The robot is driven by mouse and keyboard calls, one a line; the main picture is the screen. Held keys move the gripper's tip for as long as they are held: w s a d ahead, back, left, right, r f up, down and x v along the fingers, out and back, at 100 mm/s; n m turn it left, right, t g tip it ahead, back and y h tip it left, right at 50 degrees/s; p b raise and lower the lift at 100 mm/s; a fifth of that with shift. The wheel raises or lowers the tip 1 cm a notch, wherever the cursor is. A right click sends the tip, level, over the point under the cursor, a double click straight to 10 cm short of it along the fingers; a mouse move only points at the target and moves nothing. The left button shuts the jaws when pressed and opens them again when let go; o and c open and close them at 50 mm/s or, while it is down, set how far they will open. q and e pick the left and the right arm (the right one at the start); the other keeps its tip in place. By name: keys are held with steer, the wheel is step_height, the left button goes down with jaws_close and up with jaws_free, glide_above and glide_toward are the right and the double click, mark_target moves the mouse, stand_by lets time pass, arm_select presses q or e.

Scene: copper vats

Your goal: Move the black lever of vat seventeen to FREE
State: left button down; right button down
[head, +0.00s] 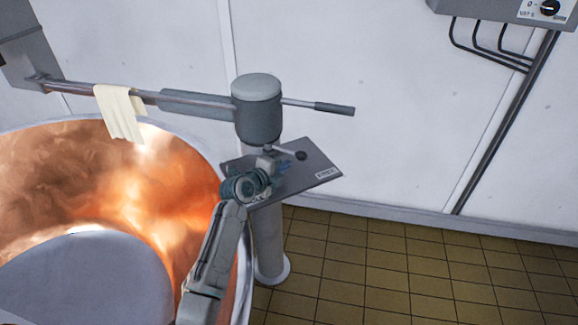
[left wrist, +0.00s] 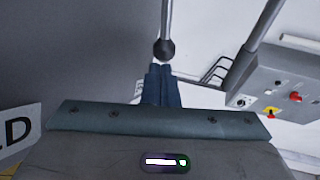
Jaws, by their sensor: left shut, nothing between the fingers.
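The black lever's ball knob (head: 301,155) sits on a thin rod coming out from under the grey post head (head: 257,112), over a grey plate (head: 312,160). A white label (head: 328,173), seeming to read FREE, is at the plate's right end. My left gripper (head: 285,168) is shut and empty over the plate, just left of the knob. In the left wrist view the knob (left wrist: 164,50) appears just beyond the shut fingertips (left wrist: 160,72); I cannot tell whether they touch. A label ending in D (left wrist: 17,130) shows at the left there. My right gripper is out of view.
The open copper vat (head: 150,190) fills the left. A bar with a cream cloth (head: 120,112) runs above it. A handle with a dark grip (head: 335,109) sticks out right from the post head. A control box (head: 515,10) hangs on the wall. The tiled floor (head: 400,275) at the right is clear.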

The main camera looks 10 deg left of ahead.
mark_target(300, 159)
arm_select(q)
steer(key=shift+x, duration=1.1)
steer(key=shift+w+d, duration=0.2)
steer(key=shift+w, duration=0.2)
steer(key=shift+d+f+b, duration=0.1)
steer(key=shift+f+b, duration=0.1)
steer(key=shift+b, duration=0.55)
steer(key=b+x, duration=0.1)
steer(key=b, duration=0.2)
steer(key=shift+w+d, duration=0.2)
steer(key=shift+d, duration=0.1)
steer(key=shift+w+d+r+b, duration=0.1)
steer(key=shift+w+b, duration=0.05)
steer(key=shift+b, duration=0.25)
steer(key=shift+r, duration=0.35)
